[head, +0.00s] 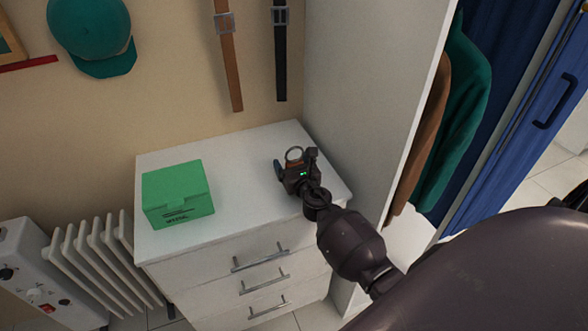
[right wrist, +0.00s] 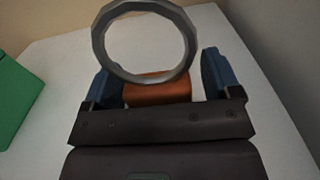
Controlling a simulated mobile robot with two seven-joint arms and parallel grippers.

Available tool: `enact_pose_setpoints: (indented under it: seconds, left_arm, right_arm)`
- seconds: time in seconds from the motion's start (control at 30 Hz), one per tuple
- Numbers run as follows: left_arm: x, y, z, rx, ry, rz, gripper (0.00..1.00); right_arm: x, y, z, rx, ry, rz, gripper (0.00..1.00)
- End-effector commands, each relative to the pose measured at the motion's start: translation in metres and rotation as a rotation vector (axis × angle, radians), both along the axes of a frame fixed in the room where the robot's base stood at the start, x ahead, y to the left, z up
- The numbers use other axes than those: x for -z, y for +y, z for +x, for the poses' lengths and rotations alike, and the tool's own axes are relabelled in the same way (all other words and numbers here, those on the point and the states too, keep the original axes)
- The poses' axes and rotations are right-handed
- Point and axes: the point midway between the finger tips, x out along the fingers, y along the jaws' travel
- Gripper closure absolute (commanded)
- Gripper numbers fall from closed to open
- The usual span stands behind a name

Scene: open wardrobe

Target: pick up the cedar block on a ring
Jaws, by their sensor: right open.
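The cedar block is an orange-brown piece (right wrist: 158,89) with a grey metal ring (right wrist: 143,8) standing up from it. It sits on the white dresser top in the right wrist view. In the head view the ring (head: 294,154) shows just beyond my right gripper (head: 292,166), and the block is mostly hidden. My right gripper's blue fingers (right wrist: 161,76) are open, one on each side of the block, with the block between or just beyond them. I cannot tell whether they touch it. My left gripper is not in view.
A green box (head: 178,194) stands at the left of the dresser top (head: 240,160). A tall white panel (head: 365,90) rises close to the right. Belts (head: 228,60) and a green cap (head: 92,32) hang on the wall. A radiator (head: 100,262) stands left of the dresser.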

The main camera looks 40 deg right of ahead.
Motion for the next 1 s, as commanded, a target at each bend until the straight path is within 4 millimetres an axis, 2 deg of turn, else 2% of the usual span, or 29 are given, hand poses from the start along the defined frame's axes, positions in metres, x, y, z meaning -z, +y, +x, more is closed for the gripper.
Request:
enact_pose_setpoints:
  seconds: [0.17,0.5,0.77,1.0]
  left_arm:
    - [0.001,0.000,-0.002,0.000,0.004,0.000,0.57]
    - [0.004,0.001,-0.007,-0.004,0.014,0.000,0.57]
    - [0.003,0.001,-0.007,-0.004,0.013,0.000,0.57]
    - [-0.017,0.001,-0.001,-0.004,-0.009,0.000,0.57]
  right_arm:
    - [0.000,0.000,0.000,0.000,0.000,0.000,0.19]
    - [0.000,0.000,0.000,0.000,0.000,0.000,0.70]
    - [-0.002,0.000,0.000,0.000,-0.001,0.000,0.71]
    - [-0.023,0.000,0.001,-0.001,-0.007,-0.001,0.71]
